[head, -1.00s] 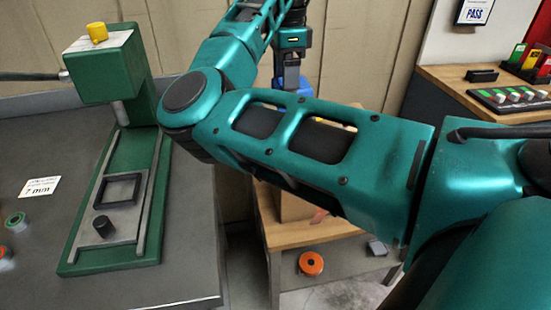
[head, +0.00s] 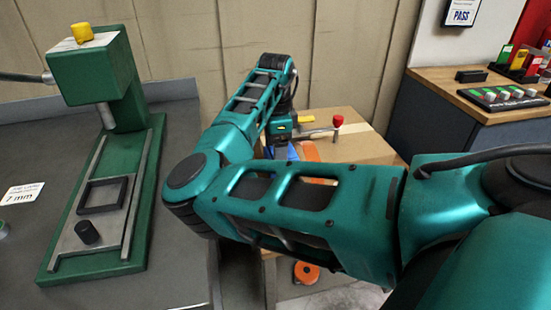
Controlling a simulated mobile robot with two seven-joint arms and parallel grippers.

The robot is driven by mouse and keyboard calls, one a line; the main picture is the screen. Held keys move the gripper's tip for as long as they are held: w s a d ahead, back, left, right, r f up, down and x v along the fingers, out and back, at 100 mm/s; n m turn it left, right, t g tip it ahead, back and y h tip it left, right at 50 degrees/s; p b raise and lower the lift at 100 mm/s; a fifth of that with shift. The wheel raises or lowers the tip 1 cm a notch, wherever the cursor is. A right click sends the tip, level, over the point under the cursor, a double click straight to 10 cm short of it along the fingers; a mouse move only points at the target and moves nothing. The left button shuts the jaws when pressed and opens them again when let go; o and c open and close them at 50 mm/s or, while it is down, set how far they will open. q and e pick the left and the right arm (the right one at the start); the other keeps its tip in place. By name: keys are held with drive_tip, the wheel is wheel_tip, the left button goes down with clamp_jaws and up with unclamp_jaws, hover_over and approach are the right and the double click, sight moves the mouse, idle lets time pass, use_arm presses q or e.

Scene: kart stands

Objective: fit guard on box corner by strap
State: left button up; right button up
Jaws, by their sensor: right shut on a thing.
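A cardboard box (head: 362,148) stands on the wooden stand behind my right arm. An orange strap (head: 311,153) shows at its left side, partly covered by my arm. My right gripper (head: 287,147) is at the left end of the box, pointing down. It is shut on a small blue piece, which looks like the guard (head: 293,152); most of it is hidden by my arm. I cannot tell whether the guard touches the box corner or the strap. My left gripper is not in view.
A rod with a red knob (head: 338,121) lies over the box top. An orange roll (head: 306,273) is on the stand's lower shelf. A green press (head: 110,190) stands on the grey bench at left. A wooden-topped counter (head: 440,84) is at right.

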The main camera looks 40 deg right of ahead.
wheel_tip(320, 180, down, 2)
drive_tip(key=shift+f, duration=0.1)
drive_tip(key=o, duration=1.1)
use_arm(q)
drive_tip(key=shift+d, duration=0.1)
use_arm(e)
wheel_tip(320, 180, up, 11)
drive_tip(key=shift+f+p, duration=0.1)
drive_tip(key=shift+p, duration=0.75)
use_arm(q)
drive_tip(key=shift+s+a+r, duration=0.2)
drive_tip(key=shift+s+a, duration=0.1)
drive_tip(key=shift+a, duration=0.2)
use_arm(e)
drive_tip(key=shift+r, duration=0.65)
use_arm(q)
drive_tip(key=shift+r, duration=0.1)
